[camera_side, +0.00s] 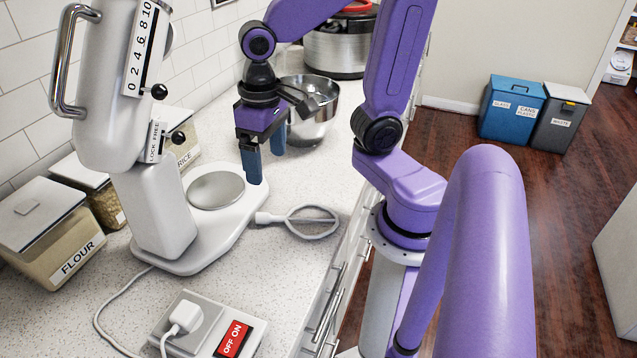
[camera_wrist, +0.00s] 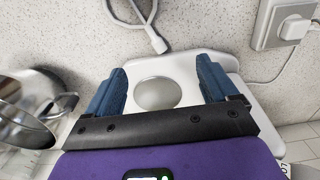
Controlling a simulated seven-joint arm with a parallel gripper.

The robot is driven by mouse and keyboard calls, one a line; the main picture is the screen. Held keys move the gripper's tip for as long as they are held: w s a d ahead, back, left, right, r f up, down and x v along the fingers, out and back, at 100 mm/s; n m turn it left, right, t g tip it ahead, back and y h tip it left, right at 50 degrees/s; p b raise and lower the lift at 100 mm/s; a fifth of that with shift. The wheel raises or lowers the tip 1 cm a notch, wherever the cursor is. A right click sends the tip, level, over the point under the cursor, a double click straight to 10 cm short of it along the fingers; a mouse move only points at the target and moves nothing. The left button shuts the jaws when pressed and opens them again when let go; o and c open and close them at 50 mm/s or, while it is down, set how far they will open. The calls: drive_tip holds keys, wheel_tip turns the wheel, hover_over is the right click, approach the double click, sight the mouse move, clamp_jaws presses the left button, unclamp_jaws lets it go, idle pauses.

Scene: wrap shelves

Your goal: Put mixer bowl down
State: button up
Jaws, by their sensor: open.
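The shiny metal mixer bowl (camera_side: 316,128) stands on the counter behind my gripper, partly hidden by it. It also shows at the left edge of the wrist view (camera_wrist: 22,112), with a handle pointing toward my left finger. The white stand mixer (camera_side: 160,205) stands left of my gripper. Its base has a bare round metal plate (camera_side: 216,190). My gripper (camera_side: 265,158) is open and empty, pointing down near the base. In the wrist view the round plate (camera_wrist: 158,94) appears between the two blue fingers. I cannot tell whether the handle touches a finger.
A white looped attachment (camera_side: 308,222) lies on the counter right of the mixer base. Flour (camera_side: 50,240) and rice (camera_side: 182,150) containers line the wall. A power switch (camera_side: 232,338) and plugged socket sit in front. A large pot (camera_side: 338,50) stands at the back.

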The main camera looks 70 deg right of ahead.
drive_tip(key=s+a+f+n, duration=0.1)
drive_tip(key=s+f+n, duration=0.1)
drive_tip(key=s+n, duration=0.8)
drive_tip(key=n, duration=0.2)
drive_tip(key=shift+s+a+f+n, duration=0.2)
drive_tip(key=shift+a+f+n, duration=0.05)
drive_tip(key=shift+n, duration=0.05)
idle(0.6)
